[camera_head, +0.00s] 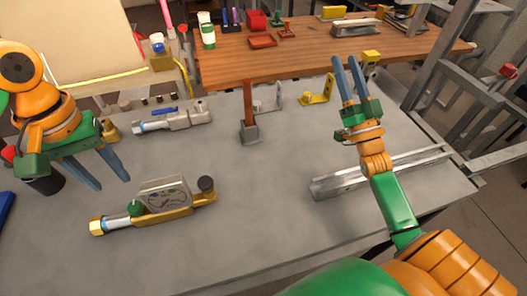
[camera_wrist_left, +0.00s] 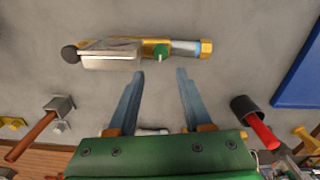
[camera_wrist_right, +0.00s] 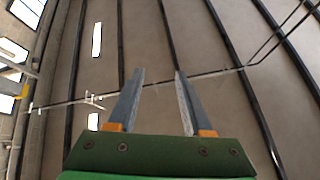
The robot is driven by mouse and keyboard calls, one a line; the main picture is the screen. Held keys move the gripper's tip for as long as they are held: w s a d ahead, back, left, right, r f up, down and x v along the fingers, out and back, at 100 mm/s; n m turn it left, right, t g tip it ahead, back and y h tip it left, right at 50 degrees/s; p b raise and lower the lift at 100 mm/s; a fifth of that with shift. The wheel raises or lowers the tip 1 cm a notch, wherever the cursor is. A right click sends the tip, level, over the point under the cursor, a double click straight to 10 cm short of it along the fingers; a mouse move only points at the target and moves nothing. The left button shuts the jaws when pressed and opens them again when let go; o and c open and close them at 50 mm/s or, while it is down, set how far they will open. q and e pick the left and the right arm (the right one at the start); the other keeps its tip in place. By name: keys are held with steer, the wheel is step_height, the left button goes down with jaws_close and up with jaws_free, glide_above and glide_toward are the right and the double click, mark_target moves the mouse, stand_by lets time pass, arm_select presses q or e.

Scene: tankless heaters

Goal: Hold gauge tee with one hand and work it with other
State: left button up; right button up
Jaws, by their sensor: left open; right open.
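The gauge tee (camera_head: 155,204) lies on the grey table, a brass body with a boxy dial gauge, a green knob, a dark round cap at its right end and a brass nut at its left end. It also shows in the left wrist view (camera_wrist_left: 140,52), just beyond the fingertips. My left gripper (camera_head: 114,184) is open and empty, above the table and behind the tee, apart from it. In the left wrist view its fingers (camera_wrist_left: 160,75) point toward the tee. My right gripper (camera_head: 345,62) is open and empty, raised with fingers pointing up; its wrist view shows only ceiling and wall.
A second fitting (camera_head: 170,119) lies farther back. A hammer-like tool (camera_head: 249,115), a yellow bracket (camera_head: 318,93) and a metal rail (camera_head: 385,171) are also on the table. A wooden bench (camera_head: 300,48) stands behind.

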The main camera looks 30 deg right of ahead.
steer(key=w+a+f+m+g+y, duration=0.25)
steer(key=a+f+y, duration=0.4)
steer(key=a, duration=0.65)
steer(key=m+g+y, duration=0.4)
steer(key=g+y, duration=0.3)
glide_toward(198, 181)
steer(key=shift+h, duration=0.25)
steer(key=x, duration=0.5)
steer(key=shift+w+d, duration=0.2)
steer(key=shift+w, duration=0.1)
steer(key=shift+g, duration=0.25)
steer(key=x, duration=0.6)
steer(key=shift+a+f, duration=0.1)
steer(key=shift+a, duration=0.3)
steer(key=shift+w+a, duration=0.25)
steer(key=shift+w, duration=0.05)
steer(key=shift+d, duration=0.1)
jaws_close()
